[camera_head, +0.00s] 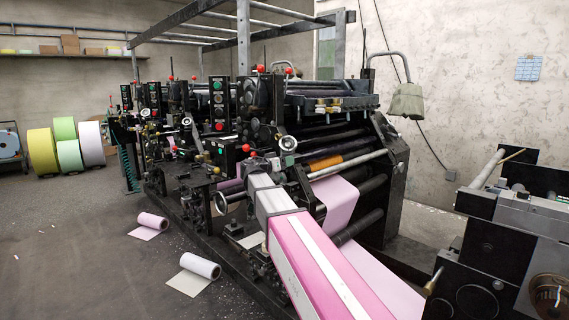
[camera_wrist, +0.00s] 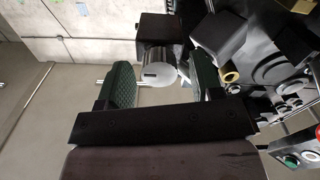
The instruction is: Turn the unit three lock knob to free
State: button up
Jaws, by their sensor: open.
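In the wrist view, a short silver cylindrical knob (camera_wrist: 159,64) with a small dark mark on its face stands out from a black block (camera_wrist: 153,27). My gripper (camera_wrist: 162,80) is open, its two green-padded fingers on either side of the knob. No label for unit three or free is readable.
Red ball levers (camera_head: 246,148), chrome handwheels (camera_head: 288,143) and button panels (camera_head: 219,112) crowd the press. In the wrist view, a button box (camera_wrist: 297,157) is at lower right. Two small rolls (camera_head: 201,265) lie on the floor; larger coloured rolls (camera_head: 43,151) stand at left.

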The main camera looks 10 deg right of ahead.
jog(key=shift+d, duration=0.1)
jog(key=c, duration=0.9)
jog(key=shift+c, duration=0.2)
jog(key=shift+n, duration=0.4)
jog(key=n, duration=1.6)
jog(key=shift+w+f+n, duration=0.1)
jog(key=shift+n, duration=0.6)
